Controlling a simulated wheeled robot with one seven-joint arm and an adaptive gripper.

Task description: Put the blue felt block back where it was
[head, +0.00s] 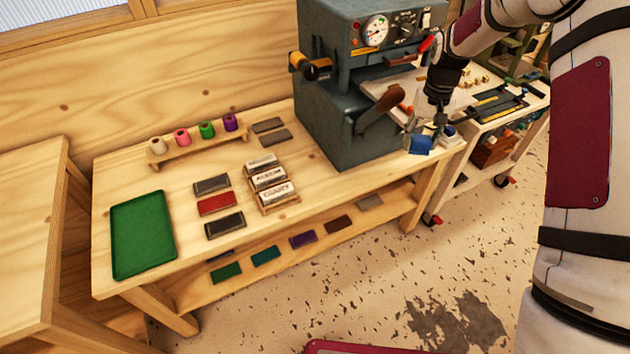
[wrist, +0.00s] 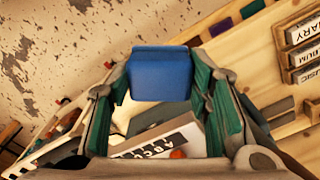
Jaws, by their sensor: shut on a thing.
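The blue felt block (head: 421,145) is held near the right end of the wooden bench, beside the grey press. In the wrist view the blue block (wrist: 161,74) sits between the two fingertips. My gripper (head: 432,130) is shut on it; in the wrist view both green-padded fingers (wrist: 162,85) touch its sides. In the head view the block covers part of the bench's front right corner, and I cannot tell its exact height above the surface.
The grey press (head: 345,120) stands left of my gripper. Several felt blocks, including a red one (head: 216,203), lie on the bench near labelled boxes (head: 272,184) and a green tray (head: 143,235). More blocks lie on the lower shelf (head: 340,238). A cart (head: 500,125) stands right.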

